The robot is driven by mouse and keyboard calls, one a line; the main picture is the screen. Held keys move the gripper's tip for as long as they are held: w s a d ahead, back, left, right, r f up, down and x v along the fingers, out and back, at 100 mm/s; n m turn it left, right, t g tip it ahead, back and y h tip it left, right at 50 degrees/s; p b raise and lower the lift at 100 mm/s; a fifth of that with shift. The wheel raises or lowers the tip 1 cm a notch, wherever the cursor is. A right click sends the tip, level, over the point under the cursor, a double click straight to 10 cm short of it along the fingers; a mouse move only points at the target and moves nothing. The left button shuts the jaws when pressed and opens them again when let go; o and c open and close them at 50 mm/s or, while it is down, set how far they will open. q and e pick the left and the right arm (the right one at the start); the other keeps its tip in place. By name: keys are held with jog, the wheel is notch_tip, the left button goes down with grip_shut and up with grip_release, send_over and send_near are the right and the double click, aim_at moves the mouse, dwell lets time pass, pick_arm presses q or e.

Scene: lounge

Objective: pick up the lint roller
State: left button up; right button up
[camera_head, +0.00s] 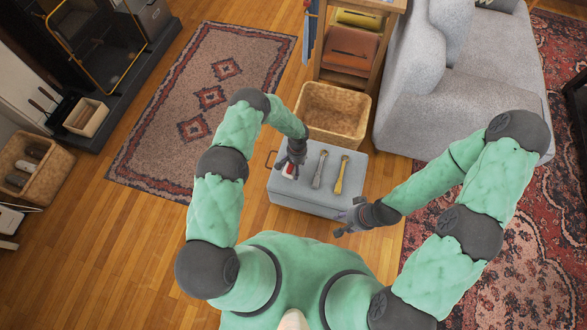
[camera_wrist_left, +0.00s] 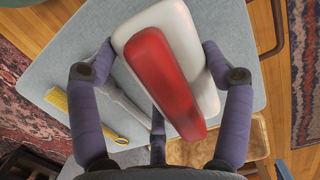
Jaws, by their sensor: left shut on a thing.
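A red-and-white thing (camera_wrist_left: 165,75), apparently the lint roller, has a white rounded block and a red bar along it. In the head view it shows small (camera_head: 290,171) over the left part of the grey box top. My left gripper (camera_head: 291,160) is shut on it, with fingers on both sides of the white part in the wrist view (camera_wrist_left: 165,85). I cannot tell whether it still touches the box. My right gripper (camera_head: 345,218) is empty, with fingers spread, by the box's front right corner.
The grey box (camera_head: 300,196) also bears a grey long-handled tool (camera_head: 320,169) and a yellow brush (camera_head: 342,175), right of the left gripper. A wicker basket (camera_head: 333,112) stands close behind. A grey sofa (camera_head: 410,90) is at the right. Rug and wooden floor lie open at left.

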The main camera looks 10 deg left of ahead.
pick_arm(q)
jog(key=d+r+p, duration=0.4)
jog(key=d+r, duration=0.5)
jog(key=d, duration=0.4)
jog(key=shift+d, duration=0.25)
jog(key=shift+r, duration=0.1)
